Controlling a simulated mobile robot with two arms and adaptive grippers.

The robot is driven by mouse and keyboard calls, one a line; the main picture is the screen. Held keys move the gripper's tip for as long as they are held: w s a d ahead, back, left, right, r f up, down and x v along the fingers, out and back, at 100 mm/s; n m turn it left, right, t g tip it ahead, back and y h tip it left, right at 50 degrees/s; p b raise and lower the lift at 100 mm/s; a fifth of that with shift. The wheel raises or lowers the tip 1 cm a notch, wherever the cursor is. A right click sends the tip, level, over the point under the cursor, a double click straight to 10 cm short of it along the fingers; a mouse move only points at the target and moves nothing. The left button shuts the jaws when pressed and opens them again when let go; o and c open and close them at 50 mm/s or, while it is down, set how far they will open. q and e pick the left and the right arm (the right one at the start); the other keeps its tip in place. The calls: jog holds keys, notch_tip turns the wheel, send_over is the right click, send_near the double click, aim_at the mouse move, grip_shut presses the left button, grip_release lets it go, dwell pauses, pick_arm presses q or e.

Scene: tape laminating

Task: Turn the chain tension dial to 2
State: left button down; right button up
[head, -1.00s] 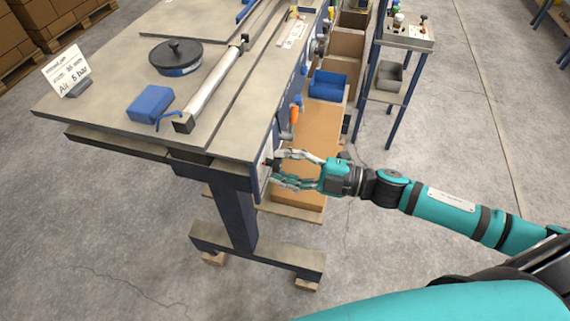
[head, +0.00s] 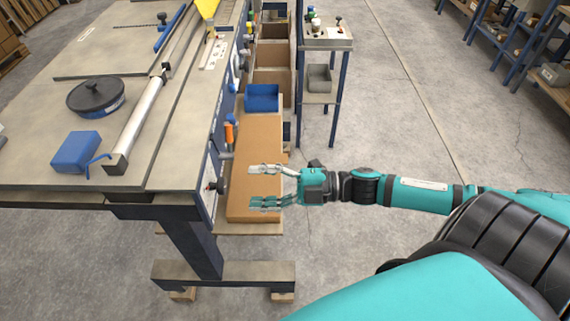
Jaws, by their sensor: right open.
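The dial (head: 212,187) is a small dark knob on a pale plate on the side of the workbench, near its front corner. Its markings are too small to read, so I cannot tell its setting. My right gripper (head: 253,187) is open and empty, to the right of the dial and apart from it. Its fingers point left towards the dial, over a cardboard box. My left gripper is not in view.
An orange handle (head: 229,132) sticks out behind the dial. A blue bin (head: 262,98) and small stand (head: 328,42) are farther back.

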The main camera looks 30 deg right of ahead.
jog(key=shift+v, duration=2.8)
jog(key=w+d+f+m+t+h, duration=0.2)
jog(key=d+f+m+h, duration=0.2)
jog(key=d+f, duration=0.3)
jog(key=w+d+f+m+t+h, duration=0.2)
jog(key=d+f+m+h, duration=0.3)
jog(key=f, duration=0.5)
jog(key=s+d+f+m+g+h, duration=0.1)
jog(key=s+d+f+m+h, duration=0.2)
jog(key=f, duration=0.6)
jog(key=s+d+f+m+g+h, duration=0.2)
jog(key=s+f+m, duration=0.1)
jog(key=f, duration=0.5)
jog(key=s+a+f+m+g+h, duration=0.2)
jog(key=s+a+f+m+g, duration=0.15)
jog(key=s+f, duration=1)
jog(key=s+a+f+m+g, duration=0.1)
jog(key=s+a+f+g, duration=0.2)
jog(key=s+a+f, duration=0.2)
jog(key=s+a+f+m+g+y+b, duration=0.1)
jog(key=s+a+f+g, duration=0.2)
jog(key=s+a, duration=0.6)
notch_tip(320, 180, down, 2)
jog(key=shift+s+f, duration=0.2)
jog(key=shift+s, duration=0.1)
jog(key=shift+g, duration=0.25)
